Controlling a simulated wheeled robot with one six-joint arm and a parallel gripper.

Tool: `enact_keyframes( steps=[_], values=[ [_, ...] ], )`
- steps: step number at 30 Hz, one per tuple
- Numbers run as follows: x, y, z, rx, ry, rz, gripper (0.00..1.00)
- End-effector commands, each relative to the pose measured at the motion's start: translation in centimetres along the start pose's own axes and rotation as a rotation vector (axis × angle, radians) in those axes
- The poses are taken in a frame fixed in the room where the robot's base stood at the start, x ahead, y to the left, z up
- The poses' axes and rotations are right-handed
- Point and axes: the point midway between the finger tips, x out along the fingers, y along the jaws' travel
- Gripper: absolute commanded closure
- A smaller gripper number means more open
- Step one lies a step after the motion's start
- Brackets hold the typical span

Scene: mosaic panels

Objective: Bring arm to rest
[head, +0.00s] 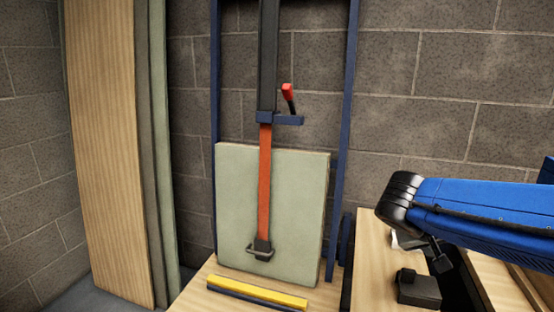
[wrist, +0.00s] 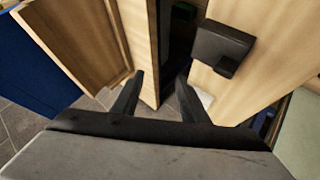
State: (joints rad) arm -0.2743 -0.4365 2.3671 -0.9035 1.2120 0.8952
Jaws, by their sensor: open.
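My blue arm (head: 480,205) reaches in from the right edge in the head view, with its black joint (head: 400,203) at the left end. In the wrist view my gripper (wrist: 157,100) has its two black fingers apart, with nothing between them. It hangs over the gap beside the light wooden surfaces, pointing downward. In the head view the fingers cannot be clearly made out below the arm.
A black block (head: 420,288) lies on a wooden top (head: 375,265) below my arm; it also shows in the wrist view (wrist: 222,45).

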Motion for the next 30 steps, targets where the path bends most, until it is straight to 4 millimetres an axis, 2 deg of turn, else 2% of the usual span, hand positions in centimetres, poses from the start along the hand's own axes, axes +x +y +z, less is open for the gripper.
enact_keyframes(
  steps=[1, 6, 9, 12, 15, 21, 30],
  values=[
    [0.2, 0.1, 2.1, -0.011, -0.043, -0.052, 0.59],
    [-0.4, -1.5, 8.3, -0.072, -0.142, -0.276, 0.59],
    [-1.4, -2.9, 11.2, -0.094, -0.159, -0.414, 0.59],
    [-2.5, -4.3, 13.1, -0.107, -0.145, -0.539, 0.59],
    [-3.7, -5.5, 14.3, -0.114, -0.118, -0.635, 0.59],
    [-5.0, -6.7, 15.1, -0.116, -0.073, -0.73, 0.59],
    [-5.1, -6.8, 15.1, -0.118, -0.069, -0.739, 0.59]
  ],
)
